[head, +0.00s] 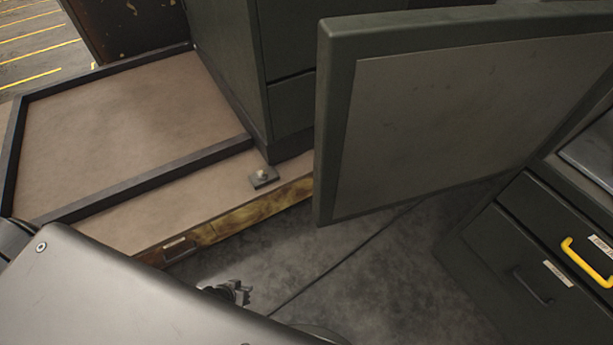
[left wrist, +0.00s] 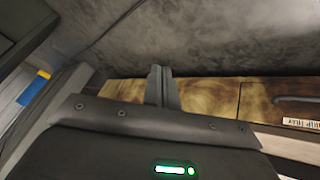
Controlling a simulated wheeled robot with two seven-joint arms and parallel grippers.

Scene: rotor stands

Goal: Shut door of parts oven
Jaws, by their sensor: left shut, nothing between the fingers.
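The parts oven door (head: 440,115) stands open in the right half of the head view. It has a dark grey-green frame and a lighter flat inner panel facing me. The oven body behind it is largely hidden or cannot be told apart. My left gripper (head: 240,291) is low in the head view, below and left of the door's lower free corner, and apart from the door. Its two fingers (left wrist: 163,86) are together and empty in the left wrist view. My right gripper is not in view.
A worn wooden bench (head: 225,210) with a framed tray area (head: 130,125) lies left; a small block (head: 263,177) sits on it. A dark cabinet (head: 286,60) stands behind. Drawers (head: 535,250) with a yellow handle (head: 585,262) stand right.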

